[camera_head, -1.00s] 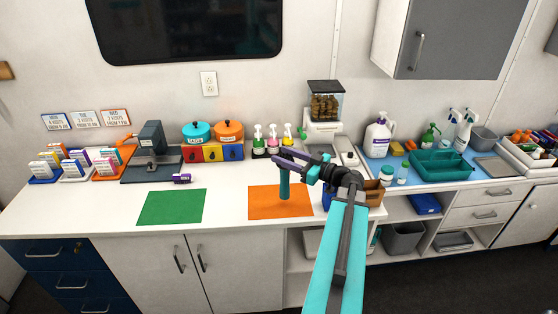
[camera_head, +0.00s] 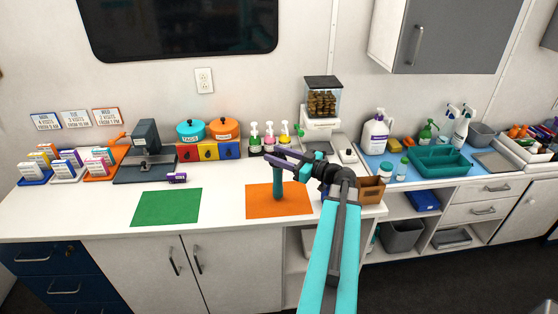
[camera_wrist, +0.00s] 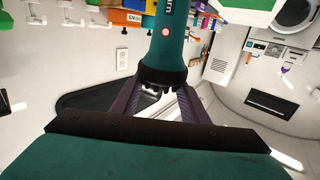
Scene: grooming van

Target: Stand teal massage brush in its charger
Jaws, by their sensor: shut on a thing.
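The teal massage brush (camera_head: 277,183) hangs roughly upright in my gripper (camera_head: 276,159), over the orange mat on the counter. Its lower end appears over the mat; I cannot tell whether it touches. In the wrist view the brush (camera_wrist: 168,42) is between the purple jaws of my gripper (camera_wrist: 163,98), with a small lit pink-red light on its body. A low white unit with a dark round spot on top (camera_head: 347,156) stands behind my arm, partly hidden; I cannot tell whether it is the charger.
The orange mat (camera_head: 298,203) and green mat (camera_head: 165,207) lie flat on the white counter. A purple item (camera_head: 177,178) lies behind the green mat. A treat dispenser (camera_head: 321,128), pump bottles (camera_head: 269,138) and coloured boxes (camera_head: 229,150) line the back. The counter between the mats is clear.

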